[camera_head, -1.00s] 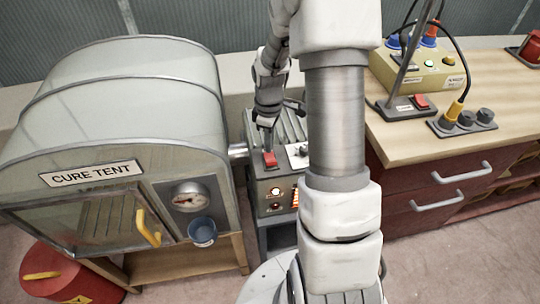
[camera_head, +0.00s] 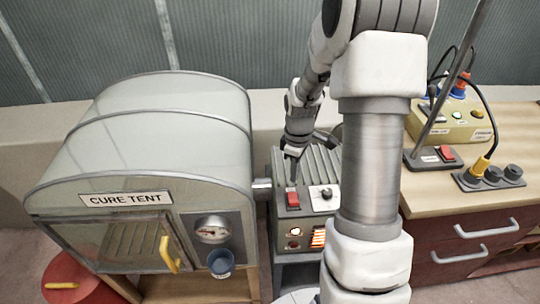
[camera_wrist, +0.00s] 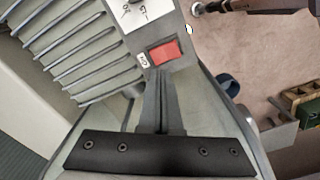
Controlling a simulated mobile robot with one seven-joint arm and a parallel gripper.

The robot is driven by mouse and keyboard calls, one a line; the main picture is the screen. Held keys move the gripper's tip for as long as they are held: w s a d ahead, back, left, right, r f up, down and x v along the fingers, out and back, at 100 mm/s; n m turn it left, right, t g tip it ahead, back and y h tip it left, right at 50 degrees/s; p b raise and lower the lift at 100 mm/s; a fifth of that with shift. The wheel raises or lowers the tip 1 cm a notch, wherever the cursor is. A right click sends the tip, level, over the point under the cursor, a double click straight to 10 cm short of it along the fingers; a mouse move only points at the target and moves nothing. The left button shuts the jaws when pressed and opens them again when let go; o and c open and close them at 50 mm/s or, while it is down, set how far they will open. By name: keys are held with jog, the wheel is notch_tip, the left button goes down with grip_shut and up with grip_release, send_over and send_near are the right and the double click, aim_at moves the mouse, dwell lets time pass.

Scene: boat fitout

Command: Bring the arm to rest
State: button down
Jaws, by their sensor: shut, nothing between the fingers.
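My gripper (camera_head: 292,183) is shut and empty, pointing down at the red switch (camera_head: 292,199) on top of the grey ribbed heater unit (camera_head: 322,170). In the wrist view the closed fingers (camera_wrist: 162,72) end right beside the red rocker switch (camera_wrist: 165,53); I cannot tell whether they touch it. The heater front shows a lit pale lamp, a dim red lamp and an orange glow. My arm reaches forward and stands large in front of the heater's right side, hiding part of it.
The cure tent (camera_head: 130,150), with gauge, blue cup and yellow handle, stands close left of the heater. At right, a wooden-topped bench (camera_head: 440,200) with drawers carries a yellow control box (camera_head: 455,122), a lamp stand and a socket strip. A red bin (camera_head: 75,285) is at lower left.

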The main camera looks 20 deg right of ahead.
jog(key=s+a+r+m+t, duration=0.1)
jog(key=s+a+r+m, duration=0.15)
jog(key=r, duration=0.65)
jog(key=s+a+r+m+t, duration=0.2)
jog(key=s+a+r, duration=0.3)
jog(key=s+r, duration=0.3)
jog(key=s+a+r+m+t+p, duration=0.1)
jog(key=s+a+r+m, duration=0.3)
jog(key=s+r, duration=0.4)
jog(key=shift+a+t, duration=0.5)
jog(key=shift+t, duration=0.3)
jog(key=shift+s, duration=0.1)
